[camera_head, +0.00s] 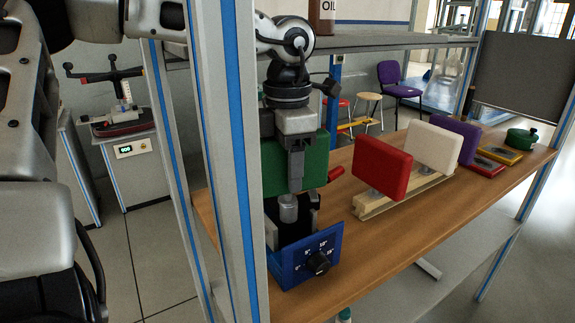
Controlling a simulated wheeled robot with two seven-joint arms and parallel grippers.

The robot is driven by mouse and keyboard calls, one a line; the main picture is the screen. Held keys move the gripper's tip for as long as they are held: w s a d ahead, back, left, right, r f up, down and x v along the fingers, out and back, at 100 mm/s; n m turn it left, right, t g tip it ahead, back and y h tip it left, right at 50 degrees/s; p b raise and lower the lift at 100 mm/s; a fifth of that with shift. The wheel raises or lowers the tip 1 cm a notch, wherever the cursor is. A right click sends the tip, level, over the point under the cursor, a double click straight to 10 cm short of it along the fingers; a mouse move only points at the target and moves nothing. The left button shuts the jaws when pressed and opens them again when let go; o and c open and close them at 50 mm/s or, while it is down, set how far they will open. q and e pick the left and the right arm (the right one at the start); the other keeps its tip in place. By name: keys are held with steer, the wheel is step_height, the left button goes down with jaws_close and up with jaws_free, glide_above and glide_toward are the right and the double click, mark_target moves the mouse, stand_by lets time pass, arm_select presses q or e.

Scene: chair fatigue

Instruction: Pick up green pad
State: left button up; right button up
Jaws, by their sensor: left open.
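The green pad (316,160) stands upright at the near left end of the wooden workbench, above a blue angle fixture (305,260) with a black dial. My left gripper (296,172) points down directly in front of the green pad from this view and hides its middle. Its jaws are open; I cannot tell whether the pad is between them or only behind them. A silver cylinder and dark parts show below the pad. My right gripper is not in view.
A red pad (382,168), a white pad (433,145) and a purple pad (457,136) stand on a wooden rack (405,194) to the right. Metal frame posts (227,150) rise close on the left. The bench front (440,220) is clear.

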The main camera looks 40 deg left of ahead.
arm_select(q)
jaws_close()
